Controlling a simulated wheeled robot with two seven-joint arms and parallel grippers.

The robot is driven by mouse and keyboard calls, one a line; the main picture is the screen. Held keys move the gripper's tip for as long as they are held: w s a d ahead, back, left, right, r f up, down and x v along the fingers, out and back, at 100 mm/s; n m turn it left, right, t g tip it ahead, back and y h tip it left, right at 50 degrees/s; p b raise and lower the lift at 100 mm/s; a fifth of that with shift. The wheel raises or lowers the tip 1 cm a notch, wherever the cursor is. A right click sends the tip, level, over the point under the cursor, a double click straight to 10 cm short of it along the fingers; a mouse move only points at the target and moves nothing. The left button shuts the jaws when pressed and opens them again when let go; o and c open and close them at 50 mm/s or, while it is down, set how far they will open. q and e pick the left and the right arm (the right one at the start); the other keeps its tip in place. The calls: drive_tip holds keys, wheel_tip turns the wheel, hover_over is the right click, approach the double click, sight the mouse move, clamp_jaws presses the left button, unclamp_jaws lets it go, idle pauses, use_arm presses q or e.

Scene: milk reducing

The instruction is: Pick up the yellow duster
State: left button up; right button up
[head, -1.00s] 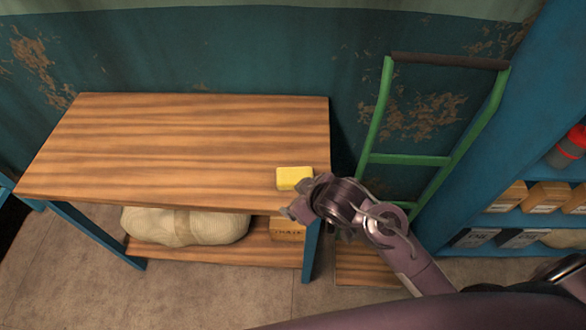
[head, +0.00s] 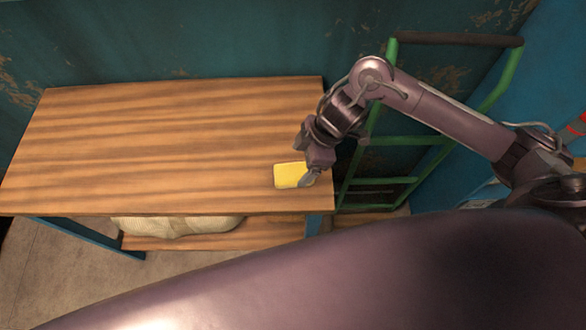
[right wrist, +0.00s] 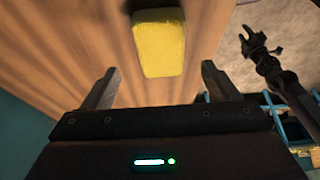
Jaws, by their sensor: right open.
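The yellow duster (head: 289,175) is a small block lying on the wooden table top near its right front corner. It also shows in the right wrist view (right wrist: 158,42), a little beyond the fingertips and roughly between their lines. My right gripper (head: 307,179) is at the duster's right side, above the table edge; contact cannot be told in the head view. In the right wrist view the two fingers (right wrist: 160,82) are apart with nothing between them. The large arm surface across the front of the head view is mine; no left gripper shows in the head view.
The wooden table (head: 150,130) is otherwise bare on top. A pale sack (head: 178,226) lies on its lower shelf. A green hand truck (head: 410,140) leans on the wall right of the table. A blue shelf unit (head: 565,95) stands at the far right.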

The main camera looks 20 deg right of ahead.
sight(294, 172)
drive_tip(key=shift+p+x, duration=0.35)
drive_tip(key=shift+x, duration=0.7)
drive_tip(key=x, duration=0.2)
drive_tip(key=shift+s+f, duration=0.1)
drive_tip(key=shift+f, duration=0.25)
drive_tip(key=shift+a+f, duration=0.15)
drive_tip(key=shift+f, duration=0.2)
drive_tip(key=shift+a+f, duration=0.1)
use_arm(q)
drive_tip(key=shift+w+r, duration=0.35)
drive_tip(key=shift+r, duration=0.3)
drive_tip(key=shift+s, duration=0.2)
use_arm(e)
drive_tip(key=shift+f, duration=0.1)
drive_tip(key=shift+c, duration=0.5)
use_arm(q)
drive_tip(key=shift+s, duration=0.25)
use_arm(e)
drive_tip(key=c, duration=1)
